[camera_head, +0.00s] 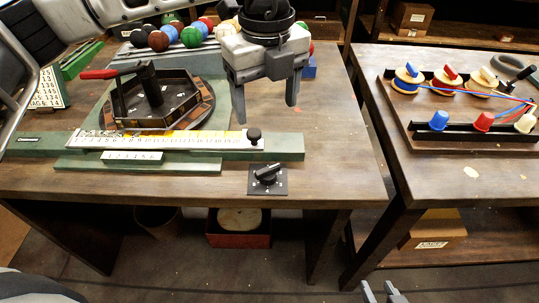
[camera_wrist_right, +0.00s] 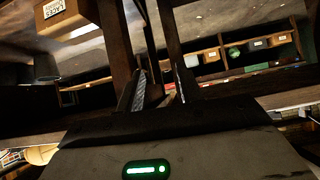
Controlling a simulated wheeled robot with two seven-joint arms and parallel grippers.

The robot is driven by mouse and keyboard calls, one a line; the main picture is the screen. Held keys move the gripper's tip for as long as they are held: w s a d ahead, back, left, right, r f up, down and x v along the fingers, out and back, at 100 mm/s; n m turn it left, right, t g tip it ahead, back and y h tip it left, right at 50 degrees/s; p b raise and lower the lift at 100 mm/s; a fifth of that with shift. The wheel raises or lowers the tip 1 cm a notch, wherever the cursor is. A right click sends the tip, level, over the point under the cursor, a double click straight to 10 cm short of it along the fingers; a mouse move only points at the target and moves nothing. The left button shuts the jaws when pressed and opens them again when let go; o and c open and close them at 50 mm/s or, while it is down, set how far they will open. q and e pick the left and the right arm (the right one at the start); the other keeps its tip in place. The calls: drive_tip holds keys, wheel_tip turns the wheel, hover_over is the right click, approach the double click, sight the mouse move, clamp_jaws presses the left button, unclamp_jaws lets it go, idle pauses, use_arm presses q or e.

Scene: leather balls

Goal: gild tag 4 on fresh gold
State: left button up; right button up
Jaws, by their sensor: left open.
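A long white strip with printed numbers (camera_head: 190,138) lies on a green bar (camera_head: 285,152), with yellow-gold patches along its back edge. A black knob (camera_head: 254,135) stands at its right end. A small white plate with numbers (camera_head: 132,156) is in front; I cannot make out a separate tag 4. A black dial (camera_head: 268,175) sits at the table's front edge. A dark octagonal press (camera_head: 160,105) with a red handle stands behind the strip. My left gripper (camera_head: 266,112) is open and empty, pointing down above the table, right of the press. My right gripper (camera_head: 383,292) is low, its fingers apart and empty; they also show in the right wrist view (camera_wrist_right: 160,92).
Coloured balls (camera_head: 170,37) sit in a rack at the back. A second table (camera_head: 470,170) at right holds a board with spools and coloured cups (camera_head: 438,120). A gap separates the tables. The front right of the first table is bare.

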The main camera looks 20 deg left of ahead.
sight(268, 169)
use_arm(q)
wheel_tip(268, 169, down, 16)
drive_tip(key=shift+s+r+p, duration=0.1)
drive_tip(key=shift+r+p, duration=0.15)
drive_tip(key=shift+p, duration=0.85)
drive_tip(key=c, duration=1)
